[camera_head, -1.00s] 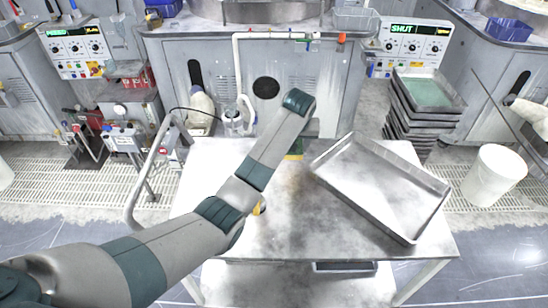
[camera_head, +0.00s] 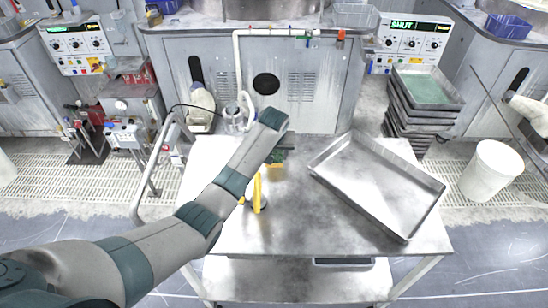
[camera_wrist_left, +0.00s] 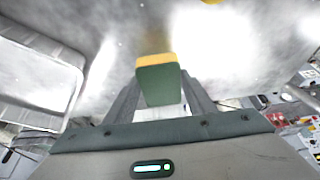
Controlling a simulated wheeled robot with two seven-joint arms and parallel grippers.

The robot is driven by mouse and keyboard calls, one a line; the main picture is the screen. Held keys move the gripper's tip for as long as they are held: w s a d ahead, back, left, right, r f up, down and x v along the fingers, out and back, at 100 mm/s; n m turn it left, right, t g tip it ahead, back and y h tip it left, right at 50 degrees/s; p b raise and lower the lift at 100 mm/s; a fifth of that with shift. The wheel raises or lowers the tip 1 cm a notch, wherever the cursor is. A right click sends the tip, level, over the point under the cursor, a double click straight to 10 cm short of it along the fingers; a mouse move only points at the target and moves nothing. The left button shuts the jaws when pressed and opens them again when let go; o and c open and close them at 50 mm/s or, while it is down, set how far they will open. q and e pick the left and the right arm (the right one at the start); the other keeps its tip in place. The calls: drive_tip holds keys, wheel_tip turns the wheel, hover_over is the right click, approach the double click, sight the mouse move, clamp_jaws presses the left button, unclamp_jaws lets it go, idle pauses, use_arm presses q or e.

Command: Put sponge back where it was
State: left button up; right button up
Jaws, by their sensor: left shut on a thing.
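The sponge (camera_wrist_left: 158,84), green with a yellow layer, is pinched between the two fingers of my left gripper (camera_wrist_left: 160,92) in the wrist view. In the head view the sponge (camera_head: 276,164) shows just past the end of my left forearm, over the back middle of the metal table (camera_head: 300,225). Most of the left gripper is hidden behind that arm there. Whether the sponge touches the table is hard to tell. My right gripper is not in view.
A large empty metal tray (camera_head: 378,185) lies on the table's right side. A yellow upright item (camera_head: 257,193) stands close to my left arm, partly hidden by it. Stacked trays (camera_head: 425,95) and a white bucket (camera_head: 491,171) are at the right. The table's front middle is clear.

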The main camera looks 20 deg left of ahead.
use_arm(q)
drive_tip(key=shift+f+p, duration=0.3)
drive_tip(key=shift+f, duration=0.9)
drive_tip(key=shift+f, duration=0.2)
drive_tip(key=o, duration=1)
drive_tip(key=shift+r, duration=0.15)
drive_tip(key=shift+r, duration=0.15)
drive_tip(key=b+v, duration=0.2)
drive_tip(key=v, duration=1)
